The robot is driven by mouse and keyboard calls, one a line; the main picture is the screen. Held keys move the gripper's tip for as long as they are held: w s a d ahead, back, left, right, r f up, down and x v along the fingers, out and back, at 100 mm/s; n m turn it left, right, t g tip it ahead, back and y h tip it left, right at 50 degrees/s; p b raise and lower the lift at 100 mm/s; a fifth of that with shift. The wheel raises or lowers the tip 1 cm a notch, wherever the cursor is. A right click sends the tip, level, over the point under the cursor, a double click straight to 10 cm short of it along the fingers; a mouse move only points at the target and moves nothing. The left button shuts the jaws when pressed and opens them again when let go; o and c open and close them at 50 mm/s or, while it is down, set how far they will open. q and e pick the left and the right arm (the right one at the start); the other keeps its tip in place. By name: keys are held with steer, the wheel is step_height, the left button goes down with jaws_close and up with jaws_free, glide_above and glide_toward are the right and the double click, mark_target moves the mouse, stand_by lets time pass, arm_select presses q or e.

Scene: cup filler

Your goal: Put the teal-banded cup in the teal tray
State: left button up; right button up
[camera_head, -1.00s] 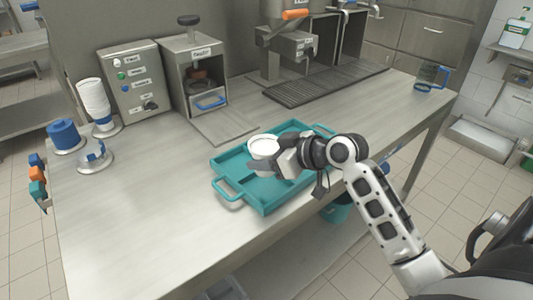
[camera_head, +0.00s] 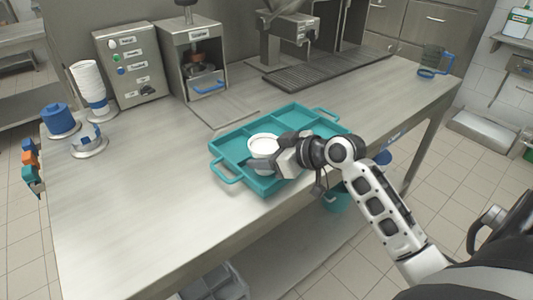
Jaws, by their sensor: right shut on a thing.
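The teal tray (camera_head: 228,172) lies on the steel counter near its front edge. It has a handle at each end and dividers inside. A white cup (camera_head: 263,142) stands upright over the tray, near its middle. My right gripper (camera_head: 264,161) reaches in from the right and is shut on this cup. The fingers cover the cup's lower side, so no teal band shows clearly. I cannot tell whether the cup's base touches the tray floor. My left gripper is not in view.
A control box (camera_head: 129,65) and a sealing machine (camera_head: 195,65) stand behind. A blue-handled jug (camera_head: 433,62) is far right. The front-left counter is bare.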

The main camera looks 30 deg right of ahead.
steer(key=shift+f, duration=0.25)
steer(key=o, duration=1.1)
steer(key=shift+o, duration=0.2)
steer(key=shift+s, duration=0.1)
steer(key=v, duration=1.6)
steer(key=shift+b, duration=0.45)
steer(key=shift+a+r, duration=0.1)
steer(key=s+a+f+m+g+h, duration=0.2)
steer(key=s+a+f+g, duration=0.2)
steer(key=s+a+f, duration=0.35)
steer(key=s+a+f+m+g+h, duration=0.1)
steer(key=s+a+f+g+h, duration=0.25)
steer(key=a+f, duration=0.6)
steer(key=w+a+f+t+y, duration=0.3)
steer(key=w+a+f+t, duration=0.1)
steer(key=w+f+t, duration=0.2)
steer(key=shift+f+n+y, duration=0.3)
steer(key=shift+f+y, duration=0.05)
steer(key=shift+f, duration=0.1)
